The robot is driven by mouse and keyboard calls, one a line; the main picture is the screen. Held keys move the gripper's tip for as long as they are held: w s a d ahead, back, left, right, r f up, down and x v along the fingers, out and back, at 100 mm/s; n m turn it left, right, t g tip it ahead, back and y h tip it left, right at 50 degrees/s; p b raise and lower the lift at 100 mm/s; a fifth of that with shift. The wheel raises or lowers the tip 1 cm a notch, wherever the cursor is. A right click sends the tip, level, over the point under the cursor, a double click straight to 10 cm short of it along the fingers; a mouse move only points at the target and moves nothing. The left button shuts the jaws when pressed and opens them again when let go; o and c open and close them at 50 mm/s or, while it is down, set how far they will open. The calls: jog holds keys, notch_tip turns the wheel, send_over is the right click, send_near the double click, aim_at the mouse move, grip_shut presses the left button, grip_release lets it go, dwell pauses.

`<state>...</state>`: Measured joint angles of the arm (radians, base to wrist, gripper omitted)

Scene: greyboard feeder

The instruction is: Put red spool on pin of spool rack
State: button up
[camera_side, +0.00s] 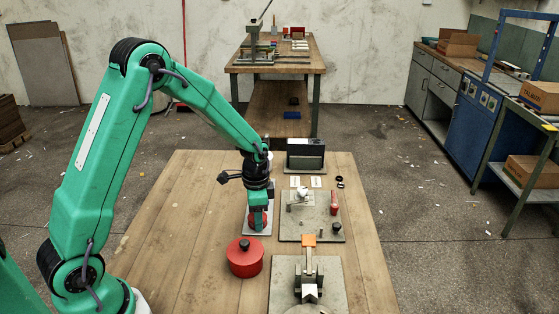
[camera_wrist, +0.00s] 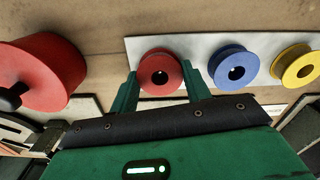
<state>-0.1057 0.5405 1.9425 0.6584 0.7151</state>
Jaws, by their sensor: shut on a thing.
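The red spool (camera_wrist: 160,72) is between the two green fingers of my gripper (camera_wrist: 163,88), which is shut on it. In the side view my gripper (camera_side: 258,222) is low over a pale grey plate (camera_side: 250,232), with some red of the spool showing at its fingers. In the wrist view a blue spool (camera_wrist: 236,70) and a yellow spool (camera_wrist: 298,66) stand in a row to the right of the red one, along the same pale plate (camera_wrist: 205,43). I cannot make out a pin, nor whether the red spool is on one or touches the plate.
A red round pot with a black knob (camera_side: 244,260) stands close in front of the plate; it also shows at the left of the wrist view (camera_wrist: 45,70). To the right are a board with fixtures (camera_side: 290,229) and another with a clamp (camera_side: 284,280). The table's left side is clear.

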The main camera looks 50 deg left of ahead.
dwell(0.6)
jog(key=o, duration=1)
jog(key=shift+r, duration=0.1)
notch_tip(320, 180, up, 7)
jog(key=shift+r, duration=0.2)
